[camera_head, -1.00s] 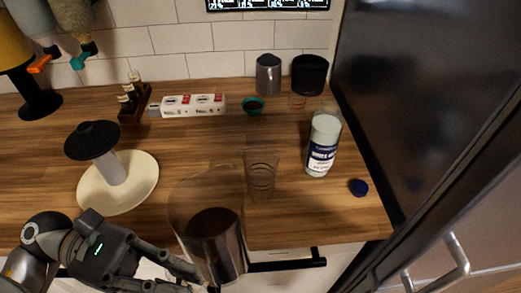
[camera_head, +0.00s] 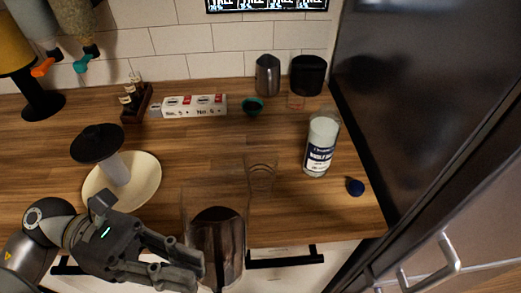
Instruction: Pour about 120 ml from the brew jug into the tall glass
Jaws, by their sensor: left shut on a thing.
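The brew jug (camera_head: 216,245) is a clear vessel with dark liquid in its lower part, at the bottom middle of the head view. My left gripper (camera_head: 190,268) is shut on the jug from its left side and holds it in front of the counter's front edge. The tall glass (camera_head: 262,174) is clear and stands upright on the counter, behind and to the right of the jug. No dark liquid shows in it. The jug's rim is faint and appears apart from the glass. My right gripper is not in view.
A milk bottle (camera_head: 321,147) stands right of the glass, with a blue cap (camera_head: 355,187) near it. A cream round base with a black-topped stand (camera_head: 140,185) is at left. A metal pitcher (camera_head: 267,76) and black container (camera_head: 307,76) stand at the back. A dark fridge bounds the right.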

